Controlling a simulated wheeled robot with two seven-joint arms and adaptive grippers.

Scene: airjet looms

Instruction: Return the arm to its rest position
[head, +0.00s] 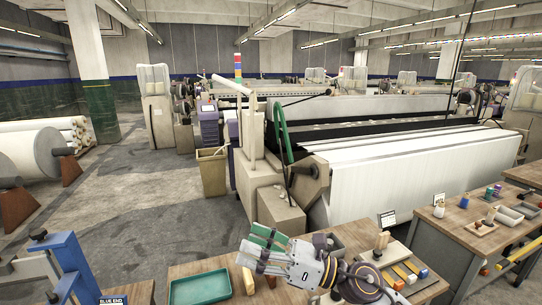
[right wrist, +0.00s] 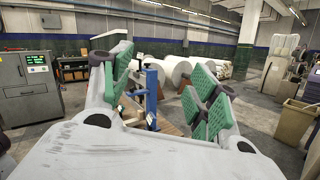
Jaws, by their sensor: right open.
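My right arm reaches in from the lower right of the head view, over the near wooden table (head: 218,262). My right gripper (head: 259,244) points left and is above the table's far edge. Its fingers are apart, with nothing seen between them. In the right wrist view the gripper (right wrist: 163,88) shows its two green-padded fingers spread wide, with the room visible between them. My left arm and left gripper are not in view.
A green tray (head: 200,288) lies on the near table, beside a yellowish block (head: 249,281). Coloured blocks (head: 402,272) sit right of my arm. A blue stand (head: 68,262) is at left. A loom (head: 400,170) stands beyond the table. Open floor (head: 150,215) lies left of the loom.

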